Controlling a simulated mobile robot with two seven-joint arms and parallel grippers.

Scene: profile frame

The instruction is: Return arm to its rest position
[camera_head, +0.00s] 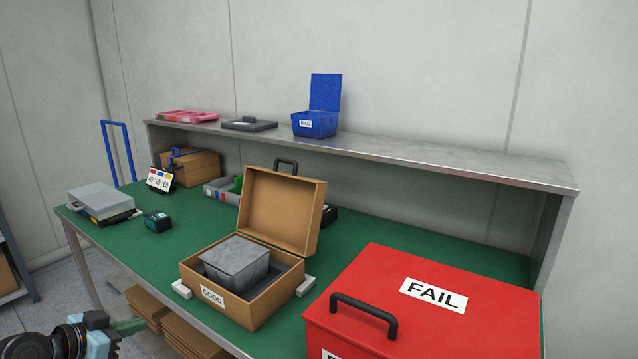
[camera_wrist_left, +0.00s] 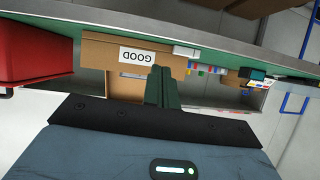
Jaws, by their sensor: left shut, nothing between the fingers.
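My left gripper (camera_head: 131,326) shows at the lower left of the head view, low beside the table's front edge and apart from everything on it. In the left wrist view its fingers (camera_wrist_left: 162,88) are together with nothing between them. They point toward the cardboard box labelled GOOD (camera_wrist_left: 105,55). In the head view this box (camera_head: 232,300) stands open on the green table (camera_head: 400,240) with a grey lidded block (camera_head: 236,262) inside. My right gripper is not seen.
A closed red FAIL box (camera_head: 430,310) with a black handle stands at the right front. A metal shelf (camera_head: 400,152) runs along the back with a blue open box (camera_head: 315,123). A clear-lidded case (camera_head: 95,198) and small dark device (camera_head: 157,221) sit at left.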

